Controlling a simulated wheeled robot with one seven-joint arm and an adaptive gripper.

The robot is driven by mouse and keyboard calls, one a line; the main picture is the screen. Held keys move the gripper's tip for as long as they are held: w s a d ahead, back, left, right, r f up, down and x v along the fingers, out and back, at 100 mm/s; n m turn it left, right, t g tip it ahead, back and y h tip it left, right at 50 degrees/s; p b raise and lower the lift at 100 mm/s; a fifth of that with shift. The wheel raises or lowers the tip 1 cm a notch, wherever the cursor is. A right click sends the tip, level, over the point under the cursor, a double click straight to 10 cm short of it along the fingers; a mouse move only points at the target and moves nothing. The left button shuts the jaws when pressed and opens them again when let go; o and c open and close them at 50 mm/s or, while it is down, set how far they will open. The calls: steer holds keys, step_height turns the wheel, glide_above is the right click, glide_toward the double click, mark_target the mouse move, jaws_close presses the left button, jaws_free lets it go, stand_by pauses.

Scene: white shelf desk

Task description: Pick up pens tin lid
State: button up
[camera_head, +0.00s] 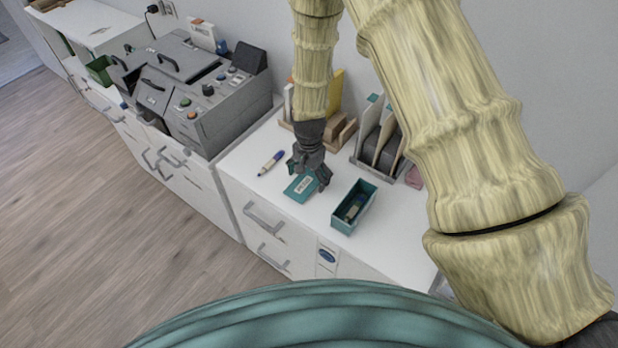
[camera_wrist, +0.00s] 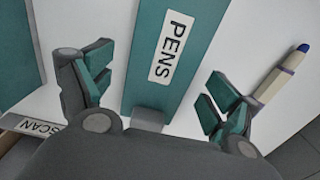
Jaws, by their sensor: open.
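The pens tin lid (camera_head: 300,187) is a flat teal rectangle with a white label, lying on the white desk top. In the wrist view the lid (camera_wrist: 194,22) shows its label reading "PENS" and lies between my fingers. My gripper (camera_head: 309,180) is above the lid, pointing down, with its fingers apart. In the wrist view my gripper (camera_wrist: 158,90) is open, one finger on each side of the lid, with nothing held. Whether the fingertips touch the desk I cannot tell. The open teal tin (camera_head: 354,207) stands to the right with dark items inside.
A white and blue pen (camera_head: 271,163) lies left of the lid; it is close to a finger in the wrist view (camera_wrist: 283,75). A file rack (camera_head: 381,146) and wooden organizer (camera_head: 338,128) stand behind. A grey machine (camera_head: 196,92) is at left. The desk's front strip is clear.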

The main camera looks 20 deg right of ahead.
steer(key=c, duration=1.1)
